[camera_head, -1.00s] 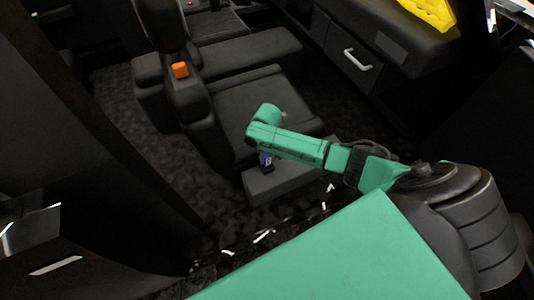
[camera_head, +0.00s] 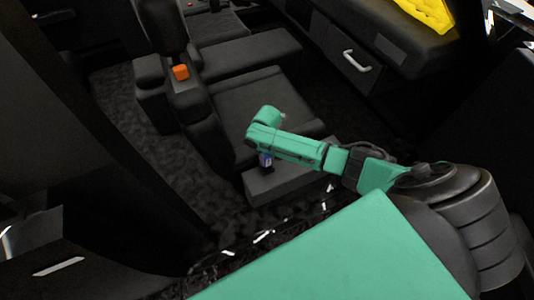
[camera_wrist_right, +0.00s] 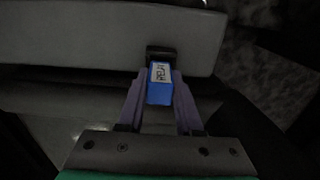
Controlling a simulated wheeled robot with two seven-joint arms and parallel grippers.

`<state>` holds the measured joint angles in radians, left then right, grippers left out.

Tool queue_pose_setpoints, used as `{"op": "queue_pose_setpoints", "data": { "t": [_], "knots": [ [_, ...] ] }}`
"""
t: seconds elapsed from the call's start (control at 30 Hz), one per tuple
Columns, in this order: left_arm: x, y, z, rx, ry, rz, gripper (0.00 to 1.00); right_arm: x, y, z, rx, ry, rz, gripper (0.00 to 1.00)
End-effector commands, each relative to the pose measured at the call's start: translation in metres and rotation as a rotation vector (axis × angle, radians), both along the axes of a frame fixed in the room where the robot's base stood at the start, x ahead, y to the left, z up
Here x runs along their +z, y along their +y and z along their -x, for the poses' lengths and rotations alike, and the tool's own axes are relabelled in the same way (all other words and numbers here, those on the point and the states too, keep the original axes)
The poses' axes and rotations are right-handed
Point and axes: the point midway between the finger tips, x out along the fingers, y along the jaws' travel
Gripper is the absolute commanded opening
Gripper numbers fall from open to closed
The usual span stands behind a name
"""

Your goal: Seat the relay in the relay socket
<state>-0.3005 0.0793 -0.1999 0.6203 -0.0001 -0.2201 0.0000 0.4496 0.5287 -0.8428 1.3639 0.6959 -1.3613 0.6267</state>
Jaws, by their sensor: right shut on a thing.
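The relay (camera_wrist_right: 160,83) is a small blue block with a white lettered label, held between the fingers of my right gripper (camera_wrist_right: 160,88) in the right wrist view. In the head view the right gripper (camera_head: 265,160) hangs below the green wrist, with the blue relay (camera_head: 266,161) at the grey box's top left. The relay socket (camera_wrist_right: 161,53) appears as a dark block just beyond the relay in the wrist view, at the edge of the grey surface. The relay's end overlaps it in the picture; I cannot tell whether it is inserted. My left gripper is not in view.
The grey box (camera_head: 288,184) sits below the right arm, in front of a black seat (camera_head: 265,95). A drawer with a white handle (camera_head: 357,61) and a yellow cloth-like item (camera_head: 428,12) are at upper right.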

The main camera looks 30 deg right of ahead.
Motion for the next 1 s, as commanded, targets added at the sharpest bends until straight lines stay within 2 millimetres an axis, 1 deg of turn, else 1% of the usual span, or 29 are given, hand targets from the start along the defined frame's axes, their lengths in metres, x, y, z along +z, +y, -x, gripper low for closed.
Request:
{"op": "queue_pose_setpoints", "data": {
  "t": [0.27, 0.57, 1.0],
  "knots": [
    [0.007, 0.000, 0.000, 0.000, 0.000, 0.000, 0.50, 0.001, 0.001, 0.000, 0.000, 0.000, -0.001, 0.00],
    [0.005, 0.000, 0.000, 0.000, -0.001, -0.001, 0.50, -0.001, 0.000, 0.000, 0.000, 0.000, 0.000, 0.00],
    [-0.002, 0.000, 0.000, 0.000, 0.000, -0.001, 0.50, -0.012, 0.000, 0.000, -0.001, 0.000, -0.001, 0.00]
  ]
}}
